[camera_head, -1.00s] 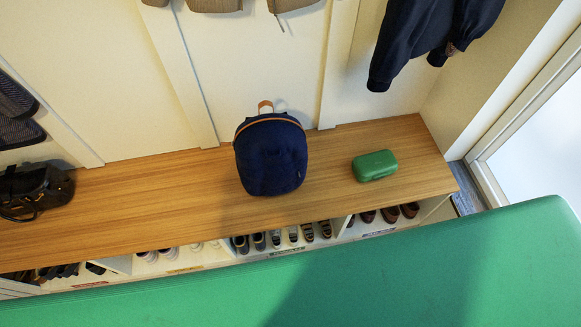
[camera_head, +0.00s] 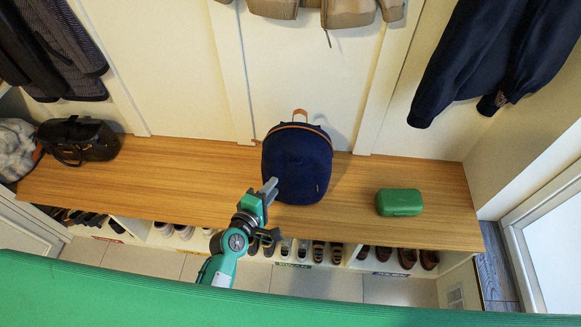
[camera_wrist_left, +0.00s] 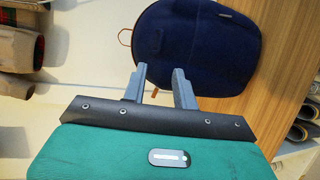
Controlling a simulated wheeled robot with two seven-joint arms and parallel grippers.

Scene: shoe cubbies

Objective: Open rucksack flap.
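The dark blue rucksack (camera_head: 297,165) stands upright on the wooden bench against the wall. Its tan top handle (camera_head: 300,115) and tan trim along the upper edge show, and its flap looks shut. My left gripper (camera_head: 271,190) is just in front of the rucksack's lower left side. In the left wrist view its two grey fingers (camera_wrist_left: 158,78) are apart with nothing between them, and the rucksack (camera_wrist_left: 195,45) appears turned sideways beyond them. I cannot tell whether a fingertip touches it. My right gripper is not in view.
A green case (camera_head: 399,202) lies on the bench (camera_head: 200,185) right of the rucksack. A black bag (camera_head: 78,140) stands at the left end. Shoe cubbies with several shoes are below. Dark jackets and tan bags hang above. The bench left of the rucksack is clear.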

